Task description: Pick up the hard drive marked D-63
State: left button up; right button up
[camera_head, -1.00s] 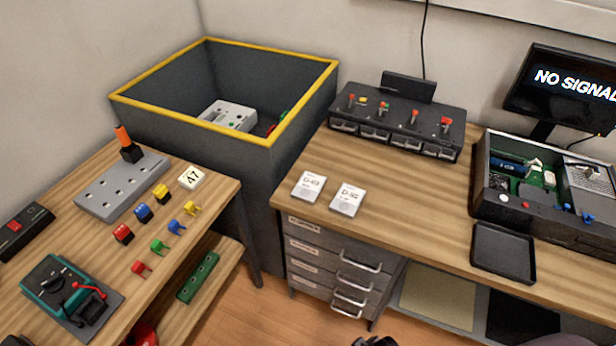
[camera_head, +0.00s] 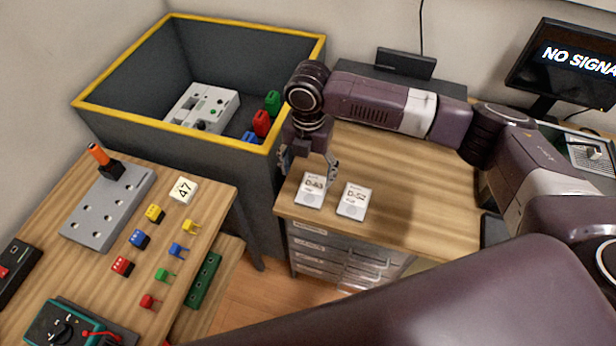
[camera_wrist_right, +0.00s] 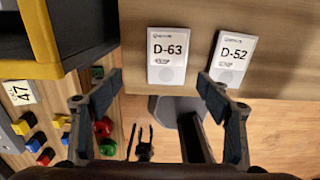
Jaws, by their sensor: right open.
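My right gripper (camera_head: 308,163) hangs over the bench edge by D-63, pointing down, open and empty. In the right wrist view its fingers (camera_wrist_right: 160,88) are spread, with D-63 ahead between them and apart from them. My left gripper is not in view.
A grey bin with a yellow rim (camera_head: 130,116) stands left of the bench, close to my right gripper. The left table (camera_head: 215,200) holds connectors and a tile marked 47 (camera_head: 183,190). A monitor (camera_head: 568,65) stands at the right. The bench right of D-52 is clear.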

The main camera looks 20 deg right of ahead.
aim_at(312, 190)
jog(key=shift+w+d, duration=0.2)
jog(key=shift+d, duration=0.15)
jog(key=shift+s+f, duration=0.1)
jog(key=shift+f, duration=0.15)
jog(key=f, duration=0.1)
jog(key=f+p, duration=0.1)
jog(key=shift+s+d+f, duration=0.15)
jog(key=shift+s+f, duration=0.15)
jog(key=shift+s, duration=0.05)
notch_tip(312, 190, down, 3)
jog(key=shift+w+d+r+p, duration=0.1)
jog(key=shift+p, duration=0.45)
jog(key=shift+f, duration=0.6)
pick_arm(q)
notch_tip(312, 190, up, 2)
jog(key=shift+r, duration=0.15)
pick_arm(e)
jog(key=c, duration=1.4)
